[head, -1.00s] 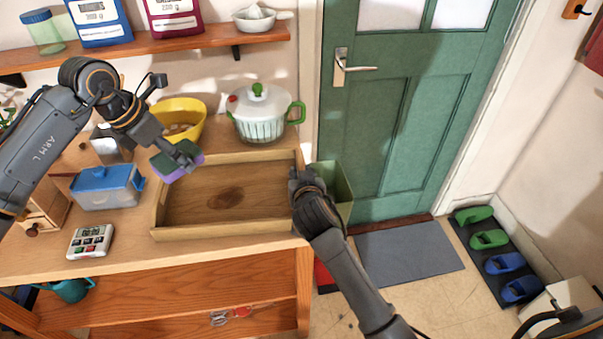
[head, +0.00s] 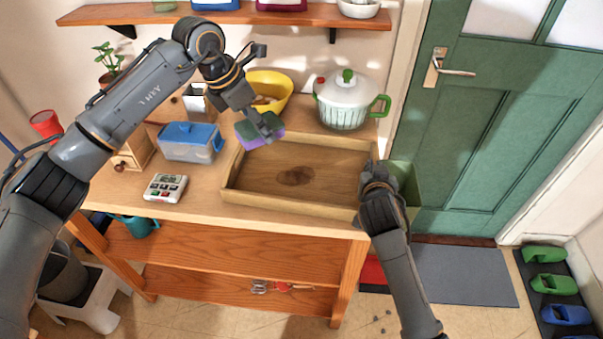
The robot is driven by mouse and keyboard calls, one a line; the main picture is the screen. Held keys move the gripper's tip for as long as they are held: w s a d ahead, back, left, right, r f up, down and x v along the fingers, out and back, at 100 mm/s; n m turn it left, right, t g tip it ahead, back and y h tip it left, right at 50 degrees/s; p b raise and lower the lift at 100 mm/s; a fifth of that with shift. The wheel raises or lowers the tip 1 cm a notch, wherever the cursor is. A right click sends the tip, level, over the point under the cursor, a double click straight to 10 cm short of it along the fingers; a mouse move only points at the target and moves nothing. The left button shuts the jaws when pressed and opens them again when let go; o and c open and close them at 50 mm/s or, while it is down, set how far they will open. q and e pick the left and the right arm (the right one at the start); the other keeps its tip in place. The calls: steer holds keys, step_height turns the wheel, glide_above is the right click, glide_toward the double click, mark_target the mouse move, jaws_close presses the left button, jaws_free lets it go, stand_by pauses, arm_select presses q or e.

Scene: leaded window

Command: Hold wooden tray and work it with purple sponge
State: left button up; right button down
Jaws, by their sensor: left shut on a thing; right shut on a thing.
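The wooden tray (head: 285,204) lies on the wooden workbench, with a dark stain (head: 295,176) on its floor. My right gripper (head: 374,172) is shut on the tray's right wall. My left gripper (head: 268,135) is shut on the purple sponge (head: 262,139), which has a dark green face on top. It holds the sponge at the tray's back left corner. I cannot tell whether the sponge touches the tray. The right fingertips are partly hidden by the gripper's own body.
A white pot (head: 343,101) with green handles and a yellow bowl (head: 268,88) stand behind the tray. A blue-lidded box (head: 190,143) and a timer (head: 165,188) are to its left. A green bin (head: 405,185) stands right of the bench, before the green door (head: 500,130).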

arm_select(q)
steer(key=w+d+f, duration=0.2)
steer(key=d+f, duration=0.5)
steer(key=d, duration=0.5)
glide_above(316, 175)
steer(key=shift+s+a+f, duration=0.1)
steer(key=shift+f, duration=1)
steer(key=shift+s+a+f, duration=0.1)
steer(key=shift+a+f, duration=0.05)
steer(key=shift+f, duration=0.95)
steer(key=shift+s+a+f, duration=0.1)
steer(key=shift+f, duration=1)
steer(key=shift+f, duration=1)
steer(key=shift+a, duration=0.15)
